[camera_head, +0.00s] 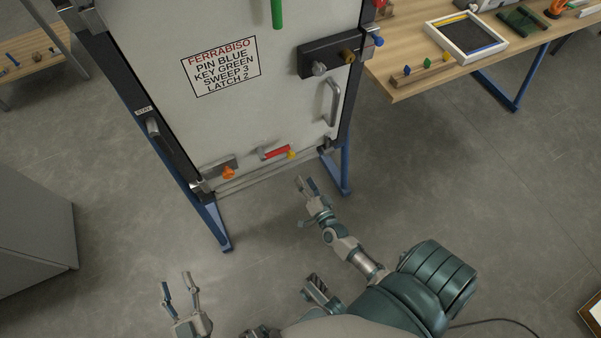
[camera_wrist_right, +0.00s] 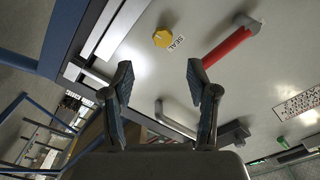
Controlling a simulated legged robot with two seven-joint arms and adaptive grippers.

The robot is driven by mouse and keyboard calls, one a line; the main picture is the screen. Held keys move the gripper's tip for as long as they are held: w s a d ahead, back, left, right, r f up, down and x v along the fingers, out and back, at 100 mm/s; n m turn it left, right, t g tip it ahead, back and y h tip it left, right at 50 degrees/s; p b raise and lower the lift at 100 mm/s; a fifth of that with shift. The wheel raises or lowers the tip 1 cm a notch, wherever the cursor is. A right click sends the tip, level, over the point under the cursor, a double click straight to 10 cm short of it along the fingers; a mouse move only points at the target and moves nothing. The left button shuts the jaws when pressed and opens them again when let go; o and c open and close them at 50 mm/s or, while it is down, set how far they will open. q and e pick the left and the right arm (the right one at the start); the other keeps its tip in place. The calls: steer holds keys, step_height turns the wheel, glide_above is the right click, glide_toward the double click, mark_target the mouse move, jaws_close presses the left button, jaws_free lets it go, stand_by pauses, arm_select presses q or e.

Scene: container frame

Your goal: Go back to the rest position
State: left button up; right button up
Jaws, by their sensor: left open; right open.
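My left gripper (camera_head: 179,290) is at the bottom left of the head view, open and empty, over bare floor. My right gripper (camera_head: 304,186) is open and empty, just below the lower edge of the white container door (camera_head: 290,100). Its two fingers (camera_wrist_right: 163,105) also show spread apart in the right wrist view, with nothing between them. The door carries a printed sign (camera_head: 221,66), a grey handle (camera_head: 332,101), a red lever (camera_head: 275,152), a yellow knob (camera_head: 291,155) and an orange knob (camera_head: 228,173). In the wrist view, the red lever (camera_wrist_right: 226,47) and yellow knob (camera_wrist_right: 162,38) lie beyond the fingertips.
The door frame stands on blue legs (camera_head: 345,165). A wooden workbench (camera_head: 410,86) with a white-framed tray (camera_head: 466,52) is at the top right. A grey cabinet (camera_head: 35,220) stands at the left. The floor between my grippers is clear.

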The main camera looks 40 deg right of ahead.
steer(key=shift+s, duration=0.15)
stand_by(0.3)
